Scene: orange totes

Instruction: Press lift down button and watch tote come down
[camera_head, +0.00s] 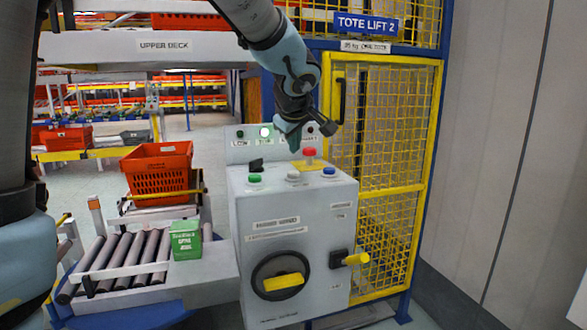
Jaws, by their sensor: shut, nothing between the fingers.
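My gripper (293,146) is shut and empty, pointing down above the back of the grey control console (290,240). It looks a little left of the red mushroom button (309,152) on its yellow base; I cannot tell if they touch. Along the front of the console top are a green button (255,179), a white button (293,175) and a blue button (329,171). Their labels are too small to read, so I cannot tell which is lift down. An orange tote (157,175) sits upright behind the rollers at the left.
A green box (186,240) stands by the roller conveyor (125,258). A yellow mesh gate (390,150) stands behind the console under the "TOTE LIFT 2" sign (366,25). A hand wheel (283,275) and a yellow-handled switch (355,259) stick out of the console front.

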